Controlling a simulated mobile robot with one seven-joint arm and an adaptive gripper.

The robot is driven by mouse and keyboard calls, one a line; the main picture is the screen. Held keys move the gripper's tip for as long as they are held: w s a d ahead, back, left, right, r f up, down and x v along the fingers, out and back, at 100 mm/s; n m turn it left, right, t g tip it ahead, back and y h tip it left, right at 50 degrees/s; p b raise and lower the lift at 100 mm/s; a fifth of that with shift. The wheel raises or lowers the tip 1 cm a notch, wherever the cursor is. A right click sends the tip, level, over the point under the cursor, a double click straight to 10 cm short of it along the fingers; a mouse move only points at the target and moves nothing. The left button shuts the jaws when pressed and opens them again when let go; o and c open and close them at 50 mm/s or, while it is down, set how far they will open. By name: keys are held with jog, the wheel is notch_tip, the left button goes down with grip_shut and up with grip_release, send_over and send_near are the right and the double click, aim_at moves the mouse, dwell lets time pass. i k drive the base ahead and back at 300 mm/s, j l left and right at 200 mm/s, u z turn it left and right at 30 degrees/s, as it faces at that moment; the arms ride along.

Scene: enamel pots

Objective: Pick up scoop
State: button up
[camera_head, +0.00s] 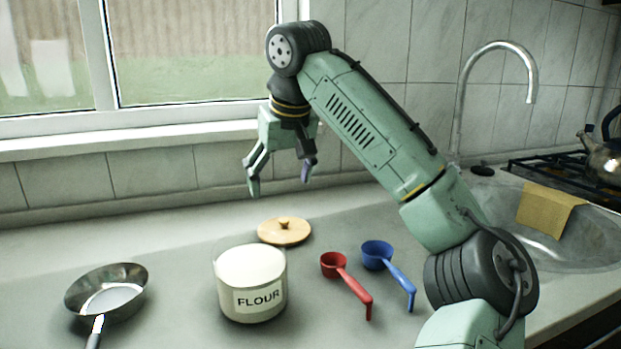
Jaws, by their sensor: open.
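Two scoops lie on the counter right of the middle. The red scoop (345,281) has its cup at the back left and its handle pointing to the front right. The blue scoop (386,270) lies just right of it, turned the same way; the two are apart. My gripper (279,190) is open and empty, pointing down. It is raised above the back of the counter, up and to the left of both scoops, and touches neither. Both scoops are in full view.
A flour jar (251,283) labelled FLOUR stands left of the scoops, with a round wooden lid (284,231) behind it. A metal pan (106,291) sits at left. The sink (560,240) with a yellow cloth (548,212) and the faucet (462,95) are at right. A kettle (603,160) stands on the stove.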

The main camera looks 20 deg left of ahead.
aim_at(378, 255)
jog(key=k, duration=1)
